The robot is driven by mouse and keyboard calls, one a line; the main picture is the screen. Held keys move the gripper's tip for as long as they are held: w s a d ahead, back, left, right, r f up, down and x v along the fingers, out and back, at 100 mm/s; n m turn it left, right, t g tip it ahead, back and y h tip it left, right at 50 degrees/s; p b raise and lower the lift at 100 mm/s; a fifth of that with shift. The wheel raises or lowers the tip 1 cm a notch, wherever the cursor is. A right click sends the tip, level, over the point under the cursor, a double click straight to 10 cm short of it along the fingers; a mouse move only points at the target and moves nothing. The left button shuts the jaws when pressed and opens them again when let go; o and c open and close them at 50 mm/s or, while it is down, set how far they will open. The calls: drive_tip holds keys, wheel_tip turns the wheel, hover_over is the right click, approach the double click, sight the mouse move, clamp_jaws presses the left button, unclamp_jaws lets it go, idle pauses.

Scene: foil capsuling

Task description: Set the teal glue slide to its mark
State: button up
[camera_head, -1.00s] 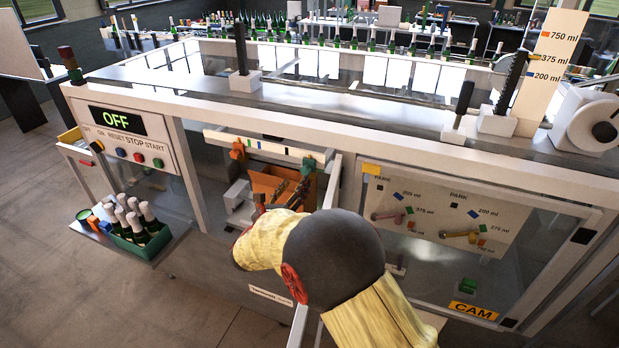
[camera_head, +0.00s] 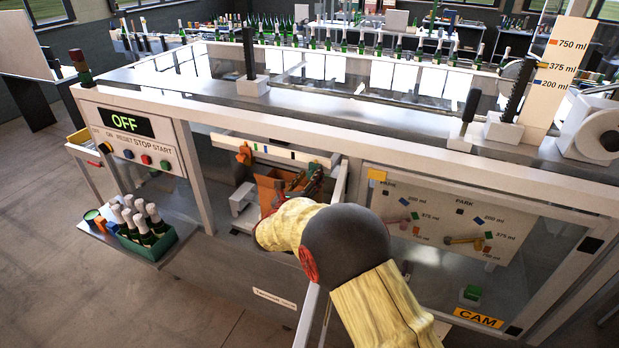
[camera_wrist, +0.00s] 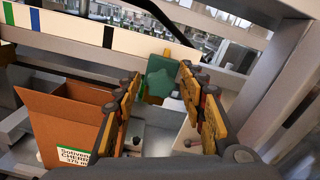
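The teal glue slide (camera_wrist: 162,76) is a blocky knob at the pale marked strip (camera_wrist: 75,32), near the strip's right part in the wrist view. The strip carries green, blue and black marks; the black mark (camera_wrist: 107,37) is left of the slide. My gripper (camera_wrist: 166,92) is open, with one yellow-padded finger on each side of the slide in the picture. I cannot tell whether either finger touches it. In the head view my gripper (camera_head: 308,183) is in the open bay below the strip (camera_head: 280,152), and the teal slide is not clear there.
An orange box (camera_wrist: 68,125) with a label stands close left of my gripper. An orange knob (camera_head: 243,153) sits at the strip's left end. A light frame post (camera_wrist: 270,75) is close on the right. The panel display reads OFF (camera_head: 125,124). A bottle crate (camera_head: 155,250) stands lower left.

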clamp_jaws()
idle(0.7)
